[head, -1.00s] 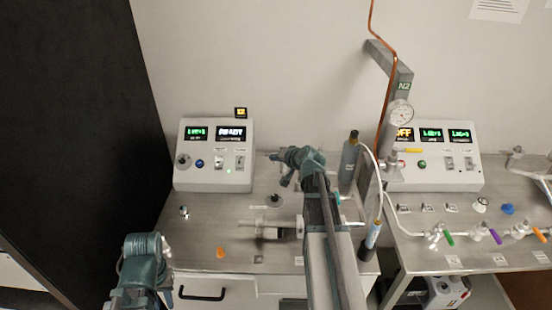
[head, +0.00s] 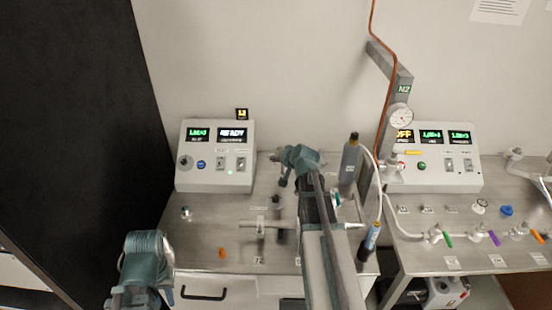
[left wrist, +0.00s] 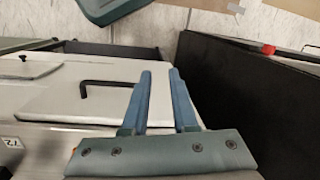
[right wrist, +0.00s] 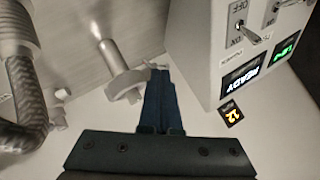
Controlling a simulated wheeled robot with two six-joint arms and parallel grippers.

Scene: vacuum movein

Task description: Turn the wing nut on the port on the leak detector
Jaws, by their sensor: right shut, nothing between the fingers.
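The leak detector appears to be the white console (head: 215,155) with lit displays, one reading READY, at the back of the left bench. A metal port with a round flange or clamp (right wrist: 127,82) shows in the right wrist view; I cannot clearly make out its wing nut. My right gripper (right wrist: 160,72) is shut and empty, its fingertips just right of that flange; contact cannot be judged. In the head view the right gripper (head: 283,181) hangs above the bench in front of the console. My left gripper (left wrist: 160,72) is open and empty, above the front of the cabinet.
A horizontal metal fitting (head: 262,223) lies on the bench, partly behind my right arm. An orange cap (head: 222,253) sits near the front edge. A grey bottle (head: 349,160) and white hose stand right. A braided hose (right wrist: 28,95) is left in the right wrist view.

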